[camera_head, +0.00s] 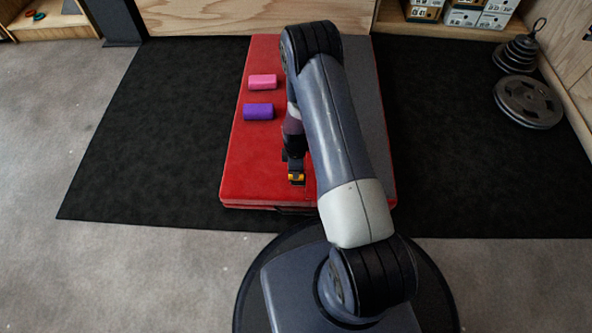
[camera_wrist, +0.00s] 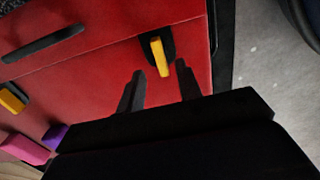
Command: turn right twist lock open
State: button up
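A red box-like pad (camera_head: 240,170) lies on the floor. Its red face (camera_wrist: 115,45) fills much of the wrist view. A second yellow lock (camera_wrist: 12,99) is at the left edge. My gripper (camera_wrist: 160,69) is open, its two black fingers apart on either side of the right lock, with no contact visible. In the head view my gripper (camera_head: 297,180) is low over the pad's near end; the locks cannot be made out clearly there.
A dark slot-like handle (camera_wrist: 42,44) lies between the locks. A pink block (camera_head: 262,82) and a purple block (camera_head: 258,112) lie on the pad's left side. Weight plates (camera_head: 528,102) stand at the right. The black mat (camera_head: 150,150) is clear on the left.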

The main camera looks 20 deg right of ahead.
notch_tip(320, 180, up, 7)
jog(key=p, duration=0.2)
jog(key=shift+f, duration=0.15)
jog(key=shift+f, duration=0.15)
notch_tip(320, 180, down, 11)
jog(key=b, duration=0.5)
jog(key=shift+r, duration=0.2)
